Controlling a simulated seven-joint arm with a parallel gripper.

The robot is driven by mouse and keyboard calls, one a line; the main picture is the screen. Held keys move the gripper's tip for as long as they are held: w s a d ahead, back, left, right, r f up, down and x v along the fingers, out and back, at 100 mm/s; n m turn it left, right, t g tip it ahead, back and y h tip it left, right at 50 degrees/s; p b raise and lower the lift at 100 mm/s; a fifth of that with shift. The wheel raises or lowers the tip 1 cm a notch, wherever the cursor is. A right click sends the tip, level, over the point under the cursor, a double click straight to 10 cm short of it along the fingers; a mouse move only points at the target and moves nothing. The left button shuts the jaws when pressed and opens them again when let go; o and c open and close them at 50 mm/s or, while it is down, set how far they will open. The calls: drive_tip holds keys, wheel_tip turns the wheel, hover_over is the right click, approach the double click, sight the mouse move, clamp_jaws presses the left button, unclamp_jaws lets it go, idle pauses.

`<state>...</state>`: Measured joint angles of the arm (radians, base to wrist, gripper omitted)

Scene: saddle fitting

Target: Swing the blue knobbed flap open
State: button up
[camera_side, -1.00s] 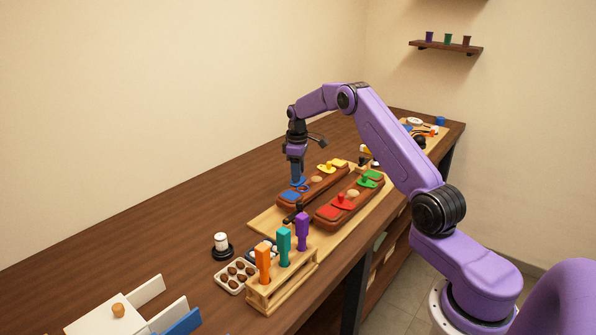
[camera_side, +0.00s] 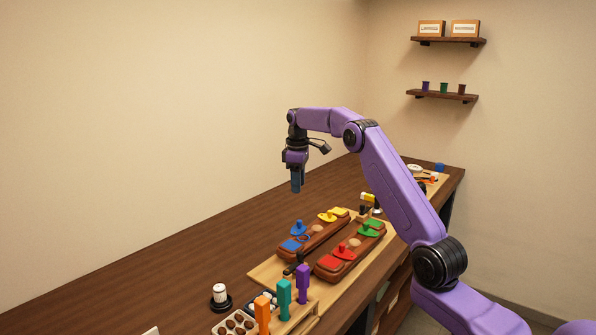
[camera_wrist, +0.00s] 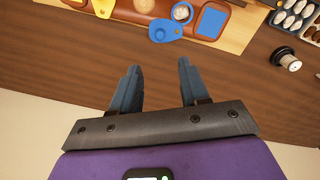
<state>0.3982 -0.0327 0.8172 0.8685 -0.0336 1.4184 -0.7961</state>
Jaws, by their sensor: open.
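The blue knobbed flap (camera_side: 298,228) is on the far brown saddle block (camera_side: 322,240), at its left end. A flat blue pad (camera_wrist: 212,22) lies on the other side of the recess. My gripper (camera_side: 297,189) hangs in the air well above the flap and apart from it. In the wrist view its two fingers (camera_wrist: 158,66) are spread with nothing between them.
The near block carries a red knobbed flap (camera_side: 343,252) and a green one (camera_side: 370,230). A yellow knobbed flap (camera_side: 329,214) is on the far block. A rack with orange, teal and purple handles (camera_side: 285,291) stands in front. Bare table lies towards the wall.

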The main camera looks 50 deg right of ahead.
drive_tip(key=shift+a+r, duration=0.1)
drive_tip(key=shift+r, duration=1.75)
drive_tip(key=shift+a, duration=0.1)
drive_tip(key=s+a+r+n, duration=0.1)
drive_tip(key=s+a, duration=0.1)
drive_tip(key=a, duration=0.7)
drive_tip(key=s+a+n, duration=0.1)
drive_tip(key=s+a, duration=0.1)
drive_tip(key=a, duration=0.7)
drive_tip(key=s+a+n, duration=0.2)
drive_tip(key=s+a, duration=0.8)
drive_tip(key=a, duration=0.1)
drive_tip(key=s+a+f+n, duration=0.1)
drive_tip(key=s+a, duration=0.1)
drive_tip(key=s, duration=0.5)
drive_tip(key=s+a+f+n, duration=0.1)
drive_tip(key=s+a, duration=0.1)
drive_tip(key=s, duration=0.5)
drive_tip(key=s+d+f, duration=0.2)
drive_tip(key=s, duration=0.5)
drive_tip(key=s+d+f+n+y, duration=0.1)
drive_tip(key=s+d+f, duration=0.1)
drive_tip(key=s, duration=0.6)
drive_tip(key=shift+s+f+n, duration=0.15)
drive_tip(key=shift+f+n, duration=0.15)
drive_tip(key=shift+f, duration=0.4)
